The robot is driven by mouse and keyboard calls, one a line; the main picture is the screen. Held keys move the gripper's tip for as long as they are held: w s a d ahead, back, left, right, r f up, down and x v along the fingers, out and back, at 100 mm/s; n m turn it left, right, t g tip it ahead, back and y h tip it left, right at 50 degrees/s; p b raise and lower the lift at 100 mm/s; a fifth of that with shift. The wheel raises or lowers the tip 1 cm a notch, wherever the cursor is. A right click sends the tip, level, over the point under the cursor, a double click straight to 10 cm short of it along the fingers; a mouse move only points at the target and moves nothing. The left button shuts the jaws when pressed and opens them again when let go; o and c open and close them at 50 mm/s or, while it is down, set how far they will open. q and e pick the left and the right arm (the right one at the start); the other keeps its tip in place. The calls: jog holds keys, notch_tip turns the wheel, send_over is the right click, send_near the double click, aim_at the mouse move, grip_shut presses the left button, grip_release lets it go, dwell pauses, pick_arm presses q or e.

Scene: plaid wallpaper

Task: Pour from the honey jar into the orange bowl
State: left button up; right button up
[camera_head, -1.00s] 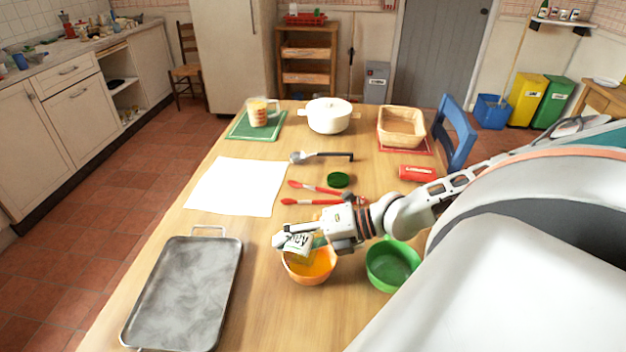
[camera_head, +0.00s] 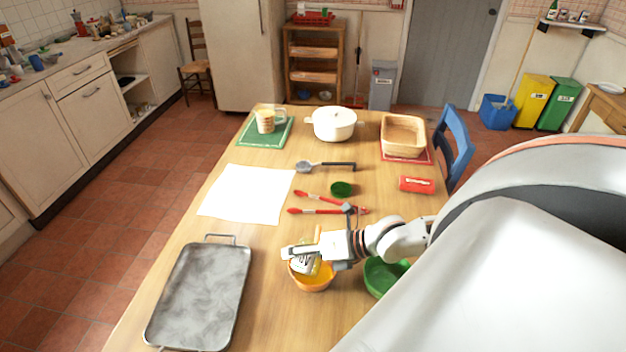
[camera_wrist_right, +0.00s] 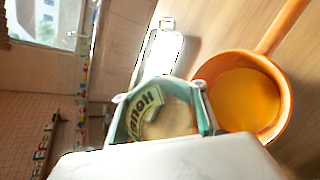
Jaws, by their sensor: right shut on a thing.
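The honey jar (camera_head: 308,264), pale with a lettered label, is held in my right gripper (camera_head: 303,255). It is tilted just above the orange bowl (camera_head: 314,284) and hides part of its rim. In the right wrist view, the jar (camera_wrist_right: 163,117) shows its label close up between the fingers, beside the orange bowl (camera_wrist_right: 283,85). The inside of the bowl looks yellow-orange. I cannot make out a stream of honey. My left gripper is out of view.
A green bowl (camera_head: 378,277) stands just right of the orange bowl, partly behind my arm. A grey metal tray (camera_head: 200,295) lies at the left. Red-handled utensils (camera_head: 318,211) and a dark green lid (camera_head: 341,188) lie behind. White paper (camera_head: 247,194) lies at back left.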

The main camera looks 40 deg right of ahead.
jog(key=shift+f+n, duration=0.1)
jog(key=shift+n, duration=0.2)
jog(key=shift+a+h, duration=0.1)
jog(key=shift+h, duration=0.3)
jog(key=shift+r+n, duration=0.35)
jog(key=shift+n, duration=0.05)
jog(key=shift+s+a+f+n+t+h, duration=0.2)
jog(key=shift+a+f+n+t+h, duration=0.05)
jog(key=shift+a+n+h, duration=0.35)
jog(key=shift+s+a+f+n+t+h, duration=0.15)
jog(key=shift+a+f+n+t+h, duration=0.1)
jog(key=shift+a+n+h, duration=0.3)
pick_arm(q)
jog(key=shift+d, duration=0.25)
pick_arm(e)
jog(key=shift+s+a+n+t+h, duration=0.25)
jog(key=shift+a+n+t+h, duration=0.35)
jog(key=shift+a+n+h, duration=0.45)
jog(key=shift+d, duration=0.1)
